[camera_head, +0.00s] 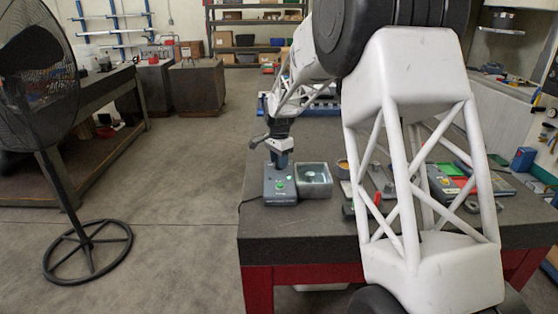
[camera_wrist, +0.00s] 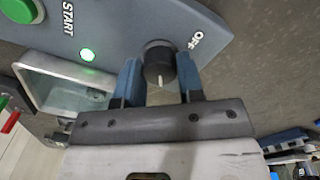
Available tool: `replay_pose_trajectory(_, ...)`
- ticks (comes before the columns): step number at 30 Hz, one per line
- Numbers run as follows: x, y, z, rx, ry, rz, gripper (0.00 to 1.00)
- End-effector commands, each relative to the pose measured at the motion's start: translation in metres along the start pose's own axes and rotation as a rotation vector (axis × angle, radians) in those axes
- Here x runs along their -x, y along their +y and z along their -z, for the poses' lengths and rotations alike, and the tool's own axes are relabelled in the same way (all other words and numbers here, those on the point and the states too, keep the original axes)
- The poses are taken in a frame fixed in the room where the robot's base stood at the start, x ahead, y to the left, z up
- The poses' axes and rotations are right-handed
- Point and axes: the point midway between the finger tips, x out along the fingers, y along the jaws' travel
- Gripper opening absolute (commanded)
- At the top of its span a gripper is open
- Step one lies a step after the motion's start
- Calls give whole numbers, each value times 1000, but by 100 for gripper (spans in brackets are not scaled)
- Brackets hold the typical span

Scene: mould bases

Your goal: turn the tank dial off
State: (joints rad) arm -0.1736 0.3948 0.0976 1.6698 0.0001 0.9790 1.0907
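The grey control box (camera_head: 280,188) stands on the dark workbench, with a green button on its face. In the wrist view its panel (camera_wrist: 120,25) shows START, OFF, a lit green lamp (camera_wrist: 87,54) and a green button (camera_wrist: 18,8). The black dial (camera_wrist: 159,65) has a white mark that points toward my gripper's body, not at the OFF label (camera_wrist: 195,40). My gripper (camera_wrist: 160,72) has one blue finger on each side of the dial, very close to it; whether they press on it is unclear. In the head view my gripper (camera_head: 281,158) is over the back of the box.
A clear-topped tank (camera_head: 314,180) stands right beside the box; it also shows in the wrist view (camera_wrist: 75,88). Parts and tools lie on the bench to the right, partly behind my arm. A black fan (camera_head: 82,232) stands on the floor at left.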

Motion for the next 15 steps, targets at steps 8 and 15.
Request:
replay_pose_trajectory(8,0,0,0,2,0,0,11)
replay_pose_trajectory(15,0,0,0,43,0,-1,11)
